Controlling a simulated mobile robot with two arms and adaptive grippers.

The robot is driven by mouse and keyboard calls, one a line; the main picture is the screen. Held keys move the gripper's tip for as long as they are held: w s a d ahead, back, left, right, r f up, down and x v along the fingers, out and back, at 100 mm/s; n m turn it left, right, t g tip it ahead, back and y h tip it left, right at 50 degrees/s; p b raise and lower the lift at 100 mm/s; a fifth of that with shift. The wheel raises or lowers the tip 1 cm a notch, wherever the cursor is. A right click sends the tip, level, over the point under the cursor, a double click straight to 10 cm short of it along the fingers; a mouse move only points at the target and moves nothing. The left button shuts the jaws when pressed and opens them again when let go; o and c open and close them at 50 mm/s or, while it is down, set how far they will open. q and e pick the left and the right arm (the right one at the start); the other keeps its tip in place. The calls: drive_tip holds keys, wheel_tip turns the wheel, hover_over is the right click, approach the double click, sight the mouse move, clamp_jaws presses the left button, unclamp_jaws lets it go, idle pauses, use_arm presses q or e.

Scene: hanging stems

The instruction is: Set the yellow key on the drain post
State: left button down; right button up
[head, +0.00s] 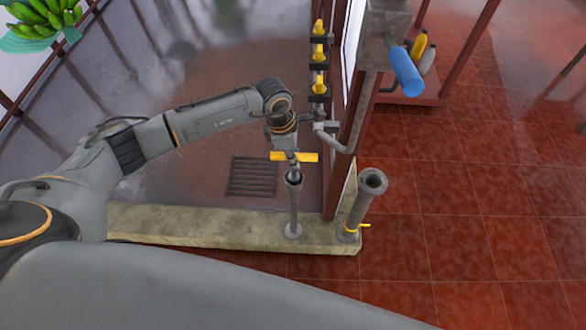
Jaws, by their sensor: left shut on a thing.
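The yellow key (308,158) has a yellow crossbar and a short grey shaft pointing down. My left gripper (284,147) reaches down from above and is shut on the crossbar, hiding part of it. The shaft's lower end appears at the top of a slim grey post (294,208), which stands upright on the stone curb. I cannot tell whether the shaft touches the post or is seated on it. A thicker grey post (362,202) with an open round top stands to the right, a small yellow piece at its foot. My right gripper is out of view.
A stone curb (190,227) runs below the posts; a floor grate (252,176) lies behind. A dark red upright (352,110) with grey pipes and a column of yellow-and-black pieces (318,55) stands close right of my gripper. A blue cylinder (407,72) is further right.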

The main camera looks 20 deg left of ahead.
use_arm(q)
drive_tip(key=shift+r+p, duration=1.2)
drive_tip(key=shift+r, duration=0.9)
